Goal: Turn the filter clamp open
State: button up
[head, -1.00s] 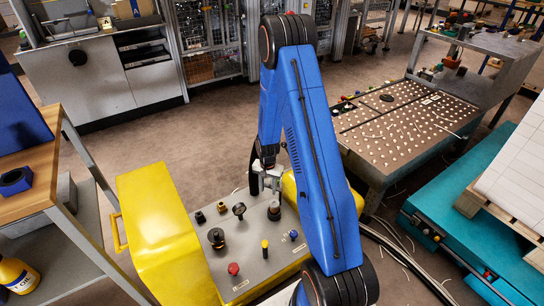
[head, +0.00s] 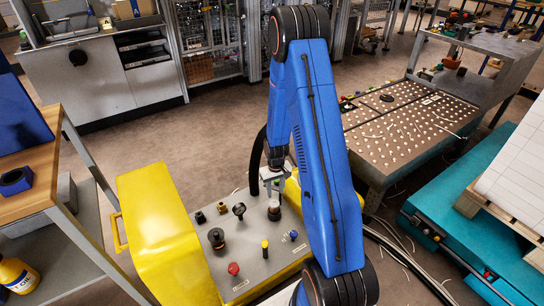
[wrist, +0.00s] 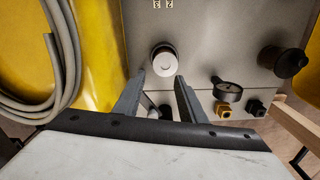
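A grey panel (head: 250,258) on a yellow machine carries several fittings. A round pale-topped cylinder with a dark body (head: 274,209) stands near its back right corner and may be the filter clamp; I cannot tell for sure. In the wrist view the same pale top (wrist: 164,64) lies just beyond my fingertips. My gripper (wrist: 161,80) is open, with its two fingers apart and nothing held between them. In the head view my gripper (head: 287,184) is above and behind the cylinder, partly hidden by my blue arm.
A gauge (head: 239,209), a large black knob (head: 216,237), a red button (head: 233,269), a yellow-topped lever (head: 265,245) and a blue knob (head: 294,234) share the panel. A coiled grey hose (wrist: 62,85) hangs on the yellow body at the wrist view's left.

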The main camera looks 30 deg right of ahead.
jog(key=s+a+r, duration=0.1)
jog(key=a+r, duration=0.1)
jog(key=r, duration=1)
jog(key=s+a+r+t, duration=0.1)
jog(key=s+a+r, duration=0.1)
jog(key=r, duration=1.1)
jog(key=shift+s, duration=0.25)
jog(key=shift+r, duration=0.1)
